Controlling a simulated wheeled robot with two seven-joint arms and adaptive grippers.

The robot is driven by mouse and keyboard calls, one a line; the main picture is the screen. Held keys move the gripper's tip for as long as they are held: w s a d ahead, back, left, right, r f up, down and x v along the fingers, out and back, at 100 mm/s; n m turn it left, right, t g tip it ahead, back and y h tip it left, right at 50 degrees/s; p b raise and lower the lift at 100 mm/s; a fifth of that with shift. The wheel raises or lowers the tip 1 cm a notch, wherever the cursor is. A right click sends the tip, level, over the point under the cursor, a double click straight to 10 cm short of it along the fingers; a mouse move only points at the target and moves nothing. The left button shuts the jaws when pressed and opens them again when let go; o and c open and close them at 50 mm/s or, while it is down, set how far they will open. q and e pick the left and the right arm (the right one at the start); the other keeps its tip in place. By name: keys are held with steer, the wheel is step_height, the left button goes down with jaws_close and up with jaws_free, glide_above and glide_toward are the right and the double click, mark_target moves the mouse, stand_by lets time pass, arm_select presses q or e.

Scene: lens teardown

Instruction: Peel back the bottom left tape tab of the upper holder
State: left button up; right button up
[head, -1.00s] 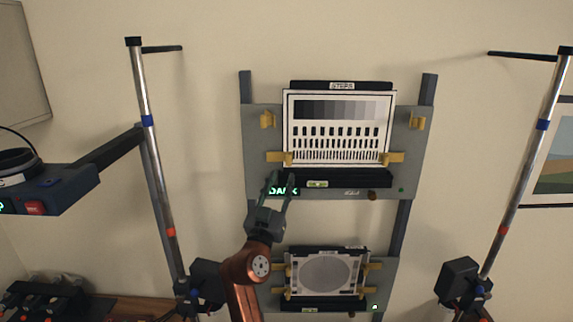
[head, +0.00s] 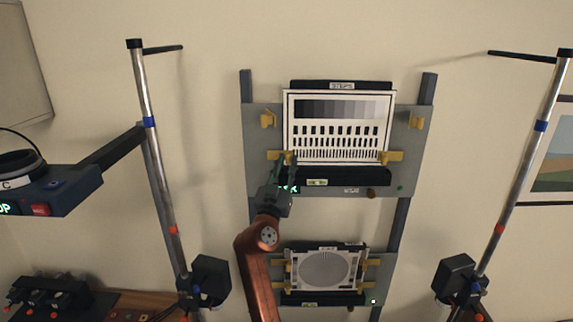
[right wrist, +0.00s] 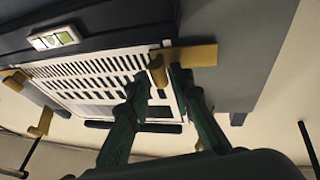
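The upper holder (head: 340,191) is a grey plate on the wall rails, carrying a black-and-white step chart (head: 335,128). Its bottom left tape tab (head: 275,155) is yellow and lies over the chart's lower left edge. That tab also shows in the right wrist view (right wrist: 198,56), with a raised yellow grip. My right gripper (head: 281,160) is at this tab, partly covering it in the head view. In the right wrist view, its dark green fingers (right wrist: 162,82) are apart, one on each side of the raised grip. Contact is unclear. My left gripper is not in view.
The bottom right tab (head: 393,157) lies over the chart edge; the top left tab (head: 267,120) and top right tab (head: 416,122) stand clear of it. A lower holder (head: 380,270) holds a round-patterned chart (head: 327,270). Stands flank the rails on both sides.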

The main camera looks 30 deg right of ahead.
jaws_close()
stand_by(0.4)
